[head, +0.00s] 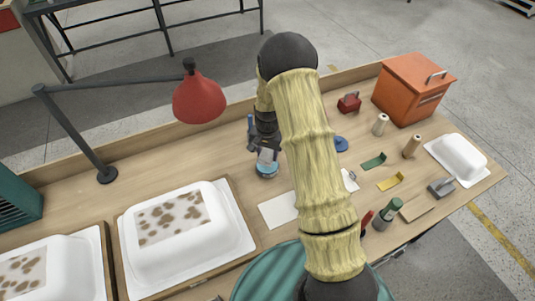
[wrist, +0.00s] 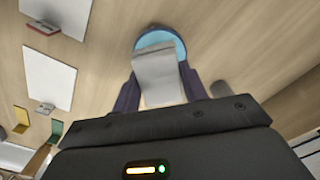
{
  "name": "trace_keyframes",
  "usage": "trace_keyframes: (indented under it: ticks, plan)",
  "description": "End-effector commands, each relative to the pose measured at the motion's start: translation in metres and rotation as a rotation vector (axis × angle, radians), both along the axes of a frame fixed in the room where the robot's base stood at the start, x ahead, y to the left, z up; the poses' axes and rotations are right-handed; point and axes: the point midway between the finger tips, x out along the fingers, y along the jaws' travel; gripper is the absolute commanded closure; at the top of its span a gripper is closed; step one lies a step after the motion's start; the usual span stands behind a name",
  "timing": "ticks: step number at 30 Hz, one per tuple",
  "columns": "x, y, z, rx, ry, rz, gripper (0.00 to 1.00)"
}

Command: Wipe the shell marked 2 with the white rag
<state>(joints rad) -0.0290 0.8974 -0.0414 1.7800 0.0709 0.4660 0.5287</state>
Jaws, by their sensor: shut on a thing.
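My gripper (head: 266,150) is shut on a pale grey block (wrist: 158,75), its dark fingers on both sides of it. A light-blue disc (wrist: 172,42) shows right behind the block, and also in the head view (head: 267,171); I cannot tell whether the two are joined. A flat white sheet (head: 278,210), which may be the white rag, lies on the bench; two such sheets with small grips show in the wrist view (wrist: 48,75). Two white shells with brown spots stand at the left, one nearer the middle (head: 232,250) and one at the edge (head: 85,265). No number is readable.
A red lamp (head: 199,98) leans over the back. A small white shell (head: 460,155) and an orange box (head: 414,88) stand at the right. Green (head: 374,161) and yellow (head: 390,181) pieces and several small items lie there. My arm hides part of the bench.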

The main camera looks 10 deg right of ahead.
Motion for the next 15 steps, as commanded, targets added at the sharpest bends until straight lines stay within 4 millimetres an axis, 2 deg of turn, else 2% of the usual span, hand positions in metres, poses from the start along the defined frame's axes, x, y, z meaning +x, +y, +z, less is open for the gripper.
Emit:
trace_keyframes:
  ticks: [15]
  plan:
    - [0.0, 0.0, 0.034, 0.0, 0.0, 0.0, 0.75]
